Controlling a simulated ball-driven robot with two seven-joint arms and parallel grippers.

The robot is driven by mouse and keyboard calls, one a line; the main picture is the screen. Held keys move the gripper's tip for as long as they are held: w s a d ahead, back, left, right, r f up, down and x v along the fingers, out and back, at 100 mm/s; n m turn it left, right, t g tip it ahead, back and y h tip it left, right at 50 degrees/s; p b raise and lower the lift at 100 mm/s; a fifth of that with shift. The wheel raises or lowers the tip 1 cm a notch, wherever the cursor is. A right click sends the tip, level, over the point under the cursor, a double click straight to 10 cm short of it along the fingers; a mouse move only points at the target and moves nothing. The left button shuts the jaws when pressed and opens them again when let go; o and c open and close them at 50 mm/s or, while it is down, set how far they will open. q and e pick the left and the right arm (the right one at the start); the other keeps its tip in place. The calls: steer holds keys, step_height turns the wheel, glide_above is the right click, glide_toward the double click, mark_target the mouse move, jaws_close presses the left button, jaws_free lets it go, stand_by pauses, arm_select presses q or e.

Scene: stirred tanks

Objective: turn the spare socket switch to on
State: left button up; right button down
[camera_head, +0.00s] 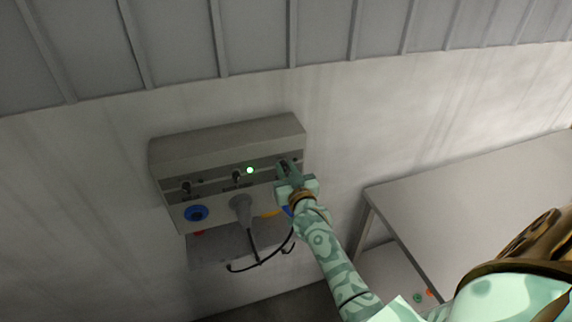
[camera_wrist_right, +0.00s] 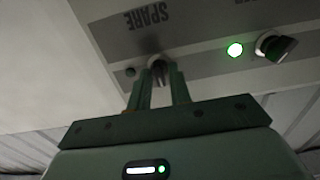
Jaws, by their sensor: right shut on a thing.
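The grey socket box (camera_head: 228,140) is on the wall left of centre in the head view. My right gripper (camera_head: 285,172) is at the right end of its front face. In the right wrist view the inverted label "SPARE" (camera_wrist_right: 147,17) shows by the spare socket switch (camera_wrist_right: 158,64). The fingers of my right gripper (camera_wrist_right: 158,82) are shut on this switch and hide part of it, so its exact setting cannot be told. A small dark lamp (camera_wrist_right: 130,72) sits beside it. My left gripper is not in view.
A lit green lamp (camera_head: 250,170) is next to the middle switch (camera_head: 236,176). A left switch (camera_head: 186,188) sits above a blue socket (camera_head: 195,213). A grey plug (camera_head: 240,207) with black cable hangs below the middle. A pale table (camera_head: 470,190) stands at the right.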

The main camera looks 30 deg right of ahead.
steer(key=m+p, duration=0.1)
steer(key=m, duration=0.2)
steer(key=shift+r, duration=0.1)
steer(key=shift+d+m+p, duration=0.1)
steer(key=shift+m+p, duration=0.6)
steer(key=shift+m, duration=0.7)
steer(key=c, duration=1.5)
jaws_free()
steer(key=b+v, duration=0.1)
steer(key=v, duration=1.5)
steer(key=shift+s, duration=0.15)
steer(key=shift+d, duration=0.1)
